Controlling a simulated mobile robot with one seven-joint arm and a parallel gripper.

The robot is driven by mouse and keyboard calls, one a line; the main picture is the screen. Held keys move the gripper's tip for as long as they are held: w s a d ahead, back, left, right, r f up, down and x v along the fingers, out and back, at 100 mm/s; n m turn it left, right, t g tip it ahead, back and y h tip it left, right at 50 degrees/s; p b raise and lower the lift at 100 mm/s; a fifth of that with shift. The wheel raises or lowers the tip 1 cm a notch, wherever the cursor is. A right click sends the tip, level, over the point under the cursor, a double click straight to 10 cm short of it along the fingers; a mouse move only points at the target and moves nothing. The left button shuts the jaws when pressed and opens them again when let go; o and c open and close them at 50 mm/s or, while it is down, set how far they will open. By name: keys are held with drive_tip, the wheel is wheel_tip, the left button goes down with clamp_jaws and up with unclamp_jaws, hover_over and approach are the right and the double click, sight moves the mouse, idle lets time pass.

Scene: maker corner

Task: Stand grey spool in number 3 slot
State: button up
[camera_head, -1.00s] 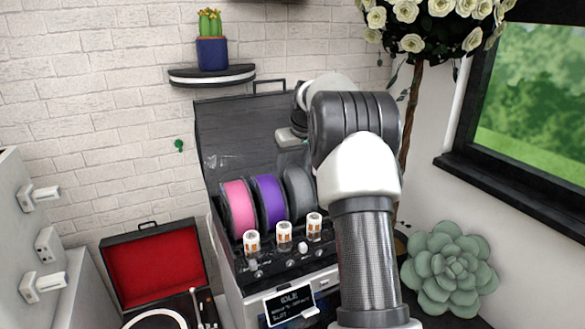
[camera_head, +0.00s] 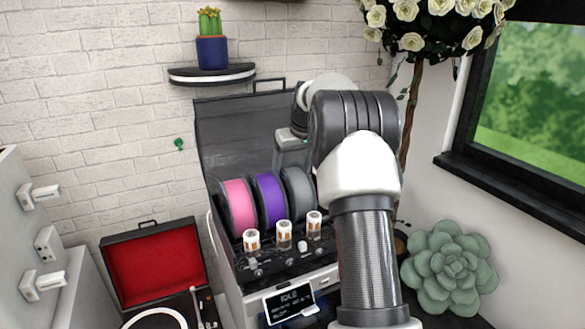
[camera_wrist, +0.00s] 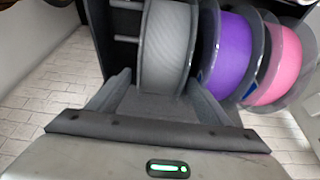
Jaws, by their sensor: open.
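The grey spool (camera_head: 299,190) stands upright on edge in the row of the open filament box, in the third place from the left, beside the purple spool (camera_head: 270,198). The pink spool (camera_head: 238,207) is left of that. In the wrist view the grey spool (camera_wrist: 168,45) is just ahead of my gripper (camera_wrist: 162,88), whose two fingers are spread, one to each side of the spool's near edge. I cannot tell whether they touch it. The spool's lower part and its seat are hidden.
The box's dark lid (camera_head: 240,135) stands open behind the spools. White-capped knobs (camera_head: 284,232) and a small screen (camera_head: 290,302) are in front. A red-lined case (camera_head: 155,268) lies left, a succulent (camera_head: 448,268) right. A shelf with a cactus (camera_head: 211,52) hangs above.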

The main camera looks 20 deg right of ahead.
drive_tip(key=v, duration=1.7)
drive_tip(key=shift+r, duration=0.3)
